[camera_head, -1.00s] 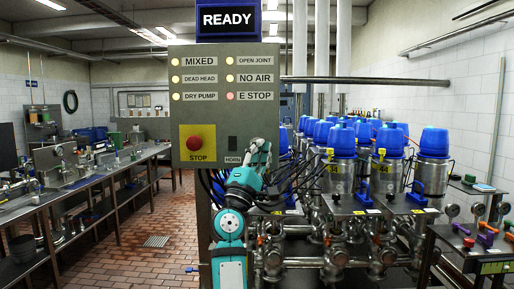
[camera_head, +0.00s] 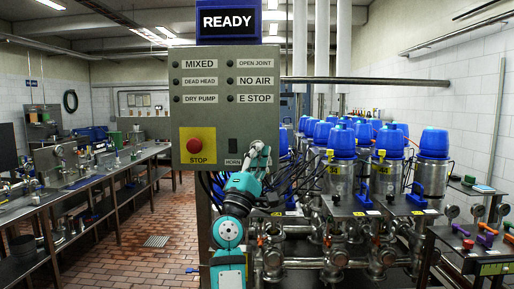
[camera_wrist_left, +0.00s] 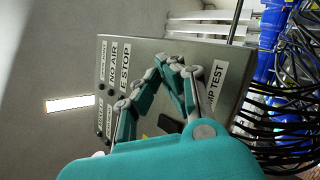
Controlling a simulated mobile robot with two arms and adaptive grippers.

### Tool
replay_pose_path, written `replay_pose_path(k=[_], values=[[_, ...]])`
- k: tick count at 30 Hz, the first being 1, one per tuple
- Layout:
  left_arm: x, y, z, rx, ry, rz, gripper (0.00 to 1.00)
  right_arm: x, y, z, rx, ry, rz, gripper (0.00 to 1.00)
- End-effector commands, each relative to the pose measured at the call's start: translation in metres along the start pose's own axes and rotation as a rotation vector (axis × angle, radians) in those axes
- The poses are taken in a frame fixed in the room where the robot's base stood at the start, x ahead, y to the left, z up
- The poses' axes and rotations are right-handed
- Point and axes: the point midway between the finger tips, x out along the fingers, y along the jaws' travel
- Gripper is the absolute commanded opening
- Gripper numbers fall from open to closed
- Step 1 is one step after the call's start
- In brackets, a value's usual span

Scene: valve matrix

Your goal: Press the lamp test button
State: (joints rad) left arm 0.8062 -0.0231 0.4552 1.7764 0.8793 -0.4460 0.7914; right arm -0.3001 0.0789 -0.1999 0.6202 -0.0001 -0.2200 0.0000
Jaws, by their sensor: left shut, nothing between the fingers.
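The grey control panel (camera_head: 225,118) stands ahead with a READY sign on top. Its indicator lamps, such as the one beside MIXED (camera_head: 176,62), are dark. My left gripper (camera_head: 258,152) is shut and empty in front of the panel's lower right corner. In the left wrist view its fingers (camera_wrist_left: 173,66) come together over the panel face, beside the partly covered LAMP TEST label (camera_wrist_left: 216,84). The lamp test button itself is hidden behind the fingers. Whether the fingertips touch the panel, I cannot tell. My right gripper is not in view.
A red STOP button (camera_head: 195,146) on a yellow plate sits lower left on the panel, with the dark HORN button (camera_head: 233,145) between it and my gripper. Black cables and blue-topped valves (camera_head: 341,140) crowd the right. A workbench (camera_head: 90,185) runs along the left.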

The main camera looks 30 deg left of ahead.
Motion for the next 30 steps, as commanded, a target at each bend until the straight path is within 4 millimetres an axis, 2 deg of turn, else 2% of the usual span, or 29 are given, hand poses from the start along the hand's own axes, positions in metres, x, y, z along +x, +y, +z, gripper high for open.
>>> replay_pose_path(k=[8,20,30], values=[[-0.002,0.004,0.003,-0.001,-0.001,0.001,0.0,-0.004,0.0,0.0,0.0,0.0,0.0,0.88],[-0.029,0.023,0.023,-0.001,-0.001,0.0,0.0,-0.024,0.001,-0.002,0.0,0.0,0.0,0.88],[-0.035,0.025,0.026,0.0,-0.001,0.0,0.0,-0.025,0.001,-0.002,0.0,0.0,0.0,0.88]])
